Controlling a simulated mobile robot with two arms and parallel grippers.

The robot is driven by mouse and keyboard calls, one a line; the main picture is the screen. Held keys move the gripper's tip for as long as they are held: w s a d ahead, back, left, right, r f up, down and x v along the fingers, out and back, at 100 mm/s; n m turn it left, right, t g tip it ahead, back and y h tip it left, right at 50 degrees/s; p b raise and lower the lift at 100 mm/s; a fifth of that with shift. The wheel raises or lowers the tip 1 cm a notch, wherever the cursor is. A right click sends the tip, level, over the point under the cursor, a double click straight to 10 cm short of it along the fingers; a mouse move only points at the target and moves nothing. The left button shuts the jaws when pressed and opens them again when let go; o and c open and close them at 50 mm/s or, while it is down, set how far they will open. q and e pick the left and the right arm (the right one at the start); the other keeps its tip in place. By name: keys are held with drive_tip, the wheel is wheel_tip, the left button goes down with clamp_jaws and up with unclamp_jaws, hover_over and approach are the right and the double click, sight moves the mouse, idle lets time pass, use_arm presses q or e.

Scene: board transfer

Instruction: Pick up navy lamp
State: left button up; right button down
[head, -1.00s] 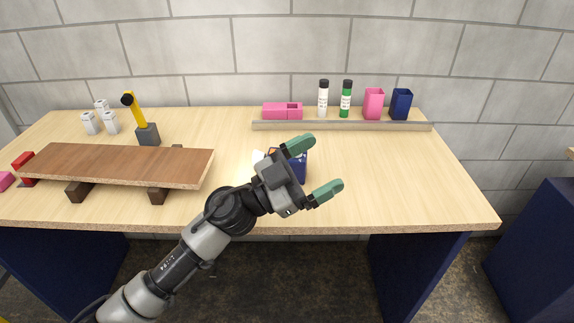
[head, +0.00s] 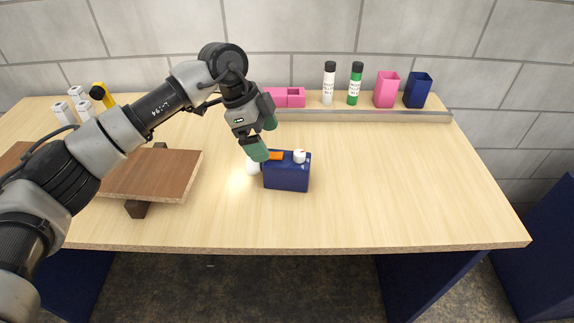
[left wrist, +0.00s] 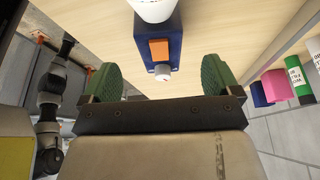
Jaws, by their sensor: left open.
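The navy lamp (head: 287,176) is a navy block standing on the table, with an orange patch and a small white knob on top. A white rounded part (head: 253,166) shows at its left side. My left gripper (head: 262,134) is open and empty, pointing down above and just behind the lamp's left end. In the left wrist view the lamp (left wrist: 157,28) lies ahead, with its white knob just beyond the gap between the green fingertips (left wrist: 162,84). No finger clearly touches it.
A low ledge (head: 350,115) at the back holds a pink block, two bottles (head: 355,85), a pink cup (head: 387,90) and a navy cup (head: 417,91). A brown raised board (head: 160,175) stands at left, near a yellow-headed object (head: 102,95).

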sight(275, 154)
use_arm(q)
drive_tip(key=x, duration=0.2)
drive_tip(key=shift+w+d+f, duration=0.1)
drive_tip(key=shift+d+f, duration=0.1)
drive_tip(key=shift+f, duration=0.1)
drive_tip(key=shift+d+f, duration=0.1)
drive_tip(key=shift+f, duration=0.2)
drive_tip(key=p+x, duration=0.1)
drive_tip(key=x, duration=0.3)
drive_tip(key=shift+d, duration=0.15)
drive_tip(key=shift+d+f, duration=0.1)
drive_tip(key=shift+f, duration=0.2)
drive_tip(key=shift+c, duration=0.9)
drive_tip(key=c, duration=1)
use_arm(e)
drive_tip(key=shift+r, duration=0.65)
use_arm(q)
drive_tip(key=shift+r, duration=0.1)
